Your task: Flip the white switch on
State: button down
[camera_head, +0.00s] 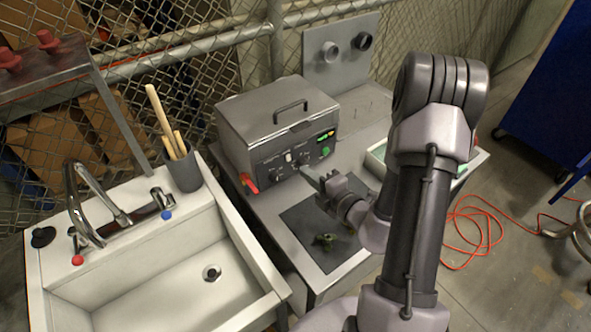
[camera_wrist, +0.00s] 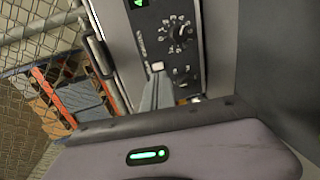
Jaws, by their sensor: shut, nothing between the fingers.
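The white switch (camera_head: 288,157) sits on the dark control panel at the front of a grey metal box (camera_head: 277,118) with a lidded top and handle. It also shows in the wrist view (camera_wrist: 157,66) as a small pale block on the panel, beside a black knob (camera_wrist: 181,32). My gripper (camera_head: 306,171) points at the panel, to the right of and a little below the switch in the head view. In the wrist view its shut, empty fingers (camera_wrist: 157,82) end close beside the switch. I cannot tell whether they touch it.
A white sink (camera_head: 160,275) with a tap stands at the left, with a grey cup (camera_head: 182,171) of wooden sticks behind it. A dark mat (camera_head: 297,222) with a small greenish item lies below my gripper. A pale tray (camera_head: 376,157) is at the right.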

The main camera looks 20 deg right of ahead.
aim_at(290, 159)
jog(key=b+x, duration=0.1)
jog(key=x, duration=0.5)
jog(key=t+b, duration=0.1)
jog(key=b, duration=0.1)
jog(key=t+b, duration=0.1)
jog(key=b, duration=0.2)
jog(key=shift+w+a+f+t+y, duration=0.1)
jog(key=shift+f+t+y, duration=0.2)
jog(key=shift+f, duration=0.15)
jog(key=shift+w, duration=0.15)
dwell(0.9)
